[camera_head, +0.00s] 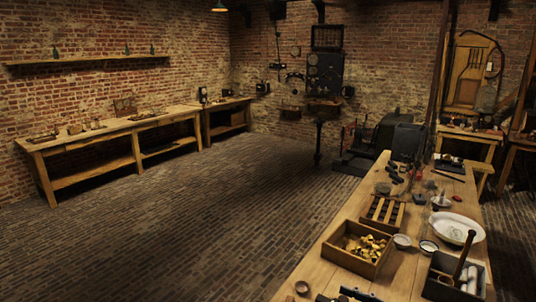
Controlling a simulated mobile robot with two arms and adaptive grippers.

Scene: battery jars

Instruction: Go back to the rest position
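Neither of my grippers can be made out in the head view. Dark shapes (350,295) are cut off by the bottom edge, and I cannot tell what they are. A long wooden workbench (318,276) runs from the bottom centre toward the back right. On it stand an open wooden box of yellowish pieces (338,258), a slotted wooden rack (371,222), a white oval dish (443,236) and small bowls (402,242). A dark box (440,294) at the lower right holds a wooden-handled tool (464,252) and pale items.
A long wooden table (50,146) with small items stands along the left wall under a shelf (88,58). Dark machinery (325,75) is at the back wall. The brick floor (190,220) between is clear.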

